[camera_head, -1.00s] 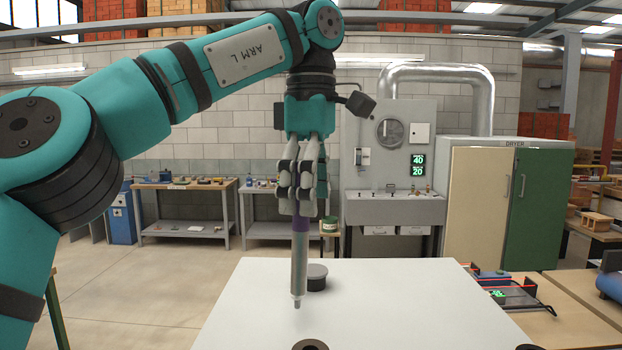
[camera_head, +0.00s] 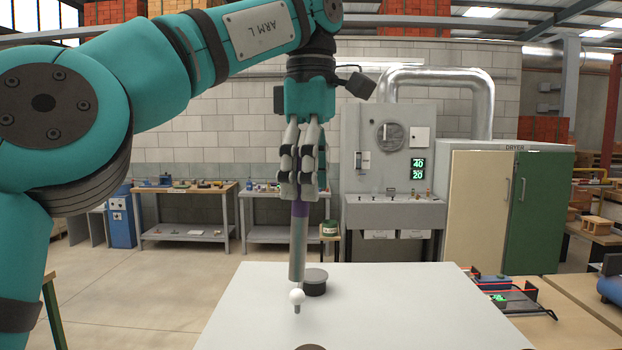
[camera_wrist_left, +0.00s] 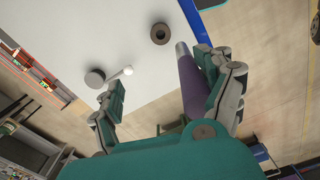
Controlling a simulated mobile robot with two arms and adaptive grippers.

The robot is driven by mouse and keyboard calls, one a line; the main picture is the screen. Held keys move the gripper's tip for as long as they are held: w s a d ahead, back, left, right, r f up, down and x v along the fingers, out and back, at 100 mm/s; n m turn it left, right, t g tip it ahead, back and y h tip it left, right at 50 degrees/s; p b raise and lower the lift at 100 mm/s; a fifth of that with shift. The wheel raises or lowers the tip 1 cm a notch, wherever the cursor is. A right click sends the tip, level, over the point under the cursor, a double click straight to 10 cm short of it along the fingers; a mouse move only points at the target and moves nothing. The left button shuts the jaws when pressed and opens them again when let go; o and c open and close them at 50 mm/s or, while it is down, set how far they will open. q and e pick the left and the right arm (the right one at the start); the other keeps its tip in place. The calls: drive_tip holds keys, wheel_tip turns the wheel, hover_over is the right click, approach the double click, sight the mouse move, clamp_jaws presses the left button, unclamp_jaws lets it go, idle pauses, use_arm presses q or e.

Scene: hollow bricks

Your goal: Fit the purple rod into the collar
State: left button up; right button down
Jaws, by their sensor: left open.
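My left gripper (camera_head: 300,193) points down above the white table and is open. The rod (camera_head: 300,209), purple above with a long grey lower part, hangs upright below its fingertips. In the left wrist view the rod (camera_wrist_left: 192,90) lies along the right-hand finger, with a wide gap to the other finger; I cannot tell what bears it. Its lower end is above the table. The collar, a dark brown ring with a hole (camera_wrist_left: 160,34), lies on the table; only its edge shows at the bottom of the head view (camera_head: 311,347). My right gripper is not in view.
A white ball on a short pin (camera_head: 297,297) and a dark grey round block (camera_head: 315,281) are on the white table (camera_head: 400,310) behind the rod. The table's right part is clear. A wooden bench with electrical gear (camera_head: 510,303) adjoins at right.

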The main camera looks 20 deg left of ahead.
use_arm(q)
clamp_jaws()
idle(0.3)
idle(1.2)
